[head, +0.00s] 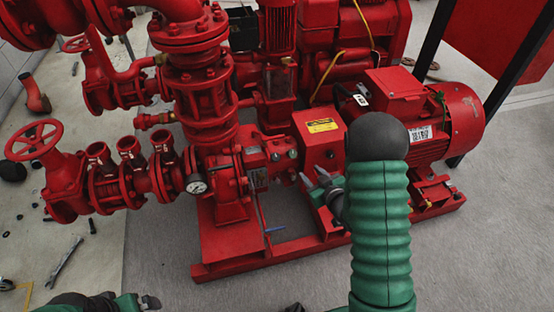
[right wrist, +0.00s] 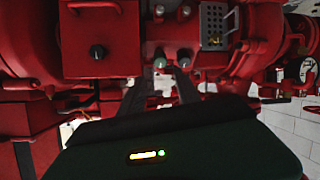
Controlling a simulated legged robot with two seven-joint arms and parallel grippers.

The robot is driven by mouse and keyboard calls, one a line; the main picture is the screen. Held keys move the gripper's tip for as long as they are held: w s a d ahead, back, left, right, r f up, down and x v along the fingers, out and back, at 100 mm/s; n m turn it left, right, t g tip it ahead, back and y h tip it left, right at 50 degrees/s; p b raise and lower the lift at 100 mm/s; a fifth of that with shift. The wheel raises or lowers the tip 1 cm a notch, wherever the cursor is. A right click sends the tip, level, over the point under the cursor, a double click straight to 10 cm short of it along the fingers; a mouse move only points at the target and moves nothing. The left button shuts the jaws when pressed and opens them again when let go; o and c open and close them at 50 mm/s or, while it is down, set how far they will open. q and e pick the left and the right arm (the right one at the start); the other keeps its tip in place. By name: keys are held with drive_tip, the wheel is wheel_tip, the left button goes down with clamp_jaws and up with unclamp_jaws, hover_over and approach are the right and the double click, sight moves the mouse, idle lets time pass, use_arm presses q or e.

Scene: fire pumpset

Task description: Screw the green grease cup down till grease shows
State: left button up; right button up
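The red pump bearing housing (head: 255,165) sits mid-base in the head view. In the right wrist view a small dull-green cap, likely the green grease cup (right wrist: 160,62), sits on the red housing, with a greyer cap (right wrist: 184,60) to its right. My right gripper (head: 315,177) points at the housing from the right; its fingers are parted and look empty. In the right wrist view the right gripper (right wrist: 160,76) has the green cap just beyond and between its fingertips, apparently apart from them. No grease can be made out. My left gripper (head: 148,302) is low at the bottom left, its fingers unclear.
A red coupling guard (head: 320,138) with a yellow label stands right of the housing, before the red motor (head: 440,120). Red valves and pipes (head: 130,180) with a gauge (head: 196,184) stand left. Loose tools (head: 65,262) lie on the floor. The front floor is mostly clear.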

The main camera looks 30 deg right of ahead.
sight(293, 155)
drive_tip(key=b+x, duration=0.7)
drive_tip(key=x, duration=0.8)
drive_tip(key=shift+w+d, duration=0.1)
drive_tip(key=shift+w, duration=0.6)
clamp_jaws()
